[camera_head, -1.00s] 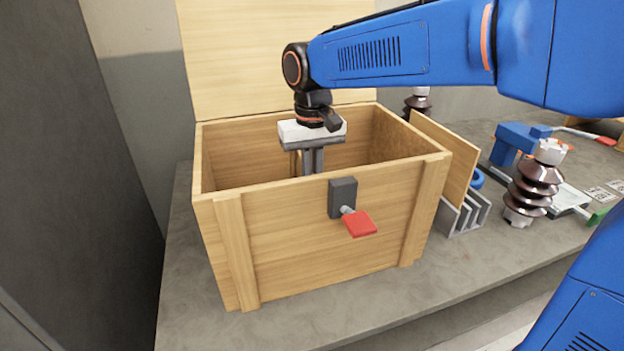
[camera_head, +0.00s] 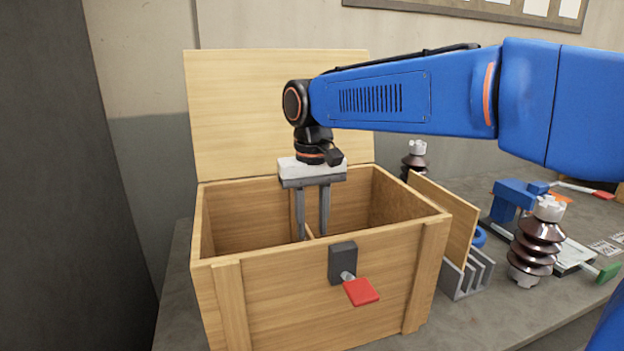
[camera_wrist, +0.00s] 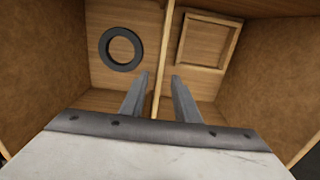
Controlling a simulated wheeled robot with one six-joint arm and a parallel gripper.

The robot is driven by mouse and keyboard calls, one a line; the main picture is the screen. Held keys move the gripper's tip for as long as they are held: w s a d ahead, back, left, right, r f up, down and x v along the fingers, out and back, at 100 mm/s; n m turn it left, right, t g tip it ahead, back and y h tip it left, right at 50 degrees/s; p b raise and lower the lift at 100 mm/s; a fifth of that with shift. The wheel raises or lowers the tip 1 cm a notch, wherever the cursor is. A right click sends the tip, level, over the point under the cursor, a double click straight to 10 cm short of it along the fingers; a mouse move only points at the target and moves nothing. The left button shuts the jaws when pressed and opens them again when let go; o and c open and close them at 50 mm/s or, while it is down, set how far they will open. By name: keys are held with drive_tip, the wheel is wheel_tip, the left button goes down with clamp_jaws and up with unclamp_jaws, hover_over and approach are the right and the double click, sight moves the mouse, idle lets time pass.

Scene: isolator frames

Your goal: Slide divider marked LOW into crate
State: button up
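The wooden crate (camera_head: 285,304) stands with its lid raised. A thin wooden divider (camera_head: 292,208) stands upright inside it; the wrist view shows its top edge (camera_wrist: 163,62) running between two compartments. No LOW mark is readable on it. My gripper (camera_head: 312,238) points down into the crate, its fingers apart. In the wrist view my gripper (camera_wrist: 160,76) has one finger on each side of the divider, with gaps between. A dark ring (camera_wrist: 121,49) is in the left compartment and a square wooden frame (camera_wrist: 208,41) in the right. The divider's lower part is hidden in the head view.
Another wooden panel (camera_head: 446,215) stands in a grey slotted rack (camera_head: 467,275) right of the crate. Brown ribbed insulators (camera_head: 537,246) and blue tools (camera_head: 514,198) are further right. The red-handled latch (camera_head: 360,291) sticks out from the crate's front. The raised lid (camera_head: 260,105) stands behind.

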wheel_tip(320, 180, up, 12)
drive_tip(key=shift+f, duration=0.2)
idle(0.4)
